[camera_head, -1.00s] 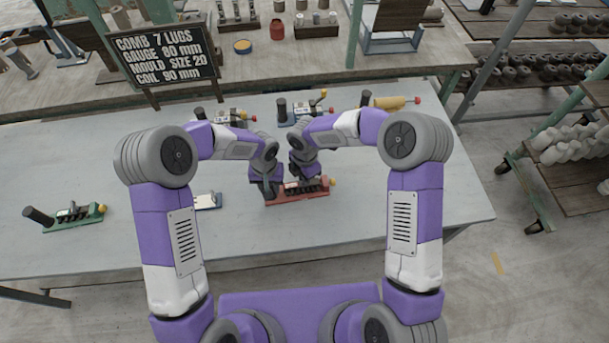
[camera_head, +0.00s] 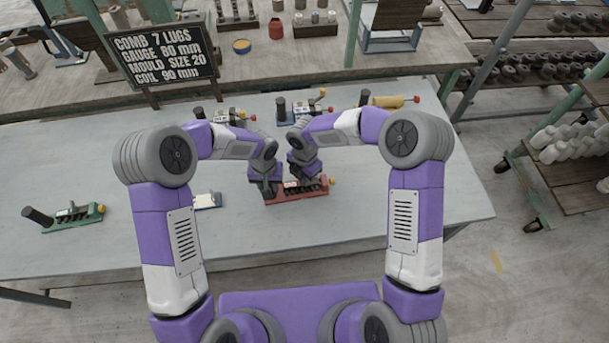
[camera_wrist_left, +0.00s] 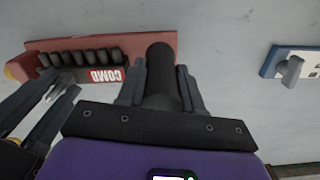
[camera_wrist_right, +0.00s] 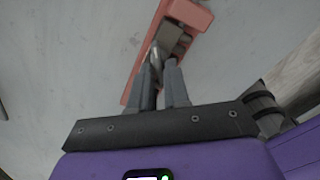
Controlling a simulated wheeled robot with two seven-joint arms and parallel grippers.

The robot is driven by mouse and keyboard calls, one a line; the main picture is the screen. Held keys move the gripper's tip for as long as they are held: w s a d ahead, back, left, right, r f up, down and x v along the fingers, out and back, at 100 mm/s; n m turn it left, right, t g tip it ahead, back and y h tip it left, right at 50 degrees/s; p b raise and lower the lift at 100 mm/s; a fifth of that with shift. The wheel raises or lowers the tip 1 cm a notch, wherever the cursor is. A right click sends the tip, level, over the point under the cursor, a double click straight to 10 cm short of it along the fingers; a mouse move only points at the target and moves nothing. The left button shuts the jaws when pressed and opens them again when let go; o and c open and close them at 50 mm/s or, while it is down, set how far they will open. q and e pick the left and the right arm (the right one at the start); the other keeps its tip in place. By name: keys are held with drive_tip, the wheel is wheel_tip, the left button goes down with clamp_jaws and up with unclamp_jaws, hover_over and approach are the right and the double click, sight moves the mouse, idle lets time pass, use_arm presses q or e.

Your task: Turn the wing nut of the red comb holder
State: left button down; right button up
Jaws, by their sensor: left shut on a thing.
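The red comb holder (camera_head: 296,197) lies on the grey table below both my grippers. Its red base (camera_wrist_left: 100,43), row of dark lugs and "COMB" label show in the left wrist view. My left gripper (camera_head: 268,188) is shut on the holder's dark upright handle (camera_wrist_left: 161,60), one finger on each side. My right gripper (camera_head: 309,180) is at the holder's other end. Its fingers are apart, with the metallic wing nut (camera_wrist_right: 156,60) by their tips in the right wrist view. I cannot tell whether they touch it.
A green comb holder (camera_head: 80,217) lies far left. A small blue-and-white item (camera_head: 208,201) lies left of the red holder. More holders (camera_head: 300,108) and a yellow roller (camera_head: 390,102) stand behind. A black sign (camera_head: 163,55) stands at the back left. The front right table is clear.

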drive_tip(key=shift+o, duration=1.4)
drive_tip(key=shift+r, duration=0.1)
wheel_tip(320, 180, up, 12)
use_arm(q)
drive_tip(key=c, duration=0.7)
unclamp_jaws()
drive_tip(key=shift+o, duration=0.2)
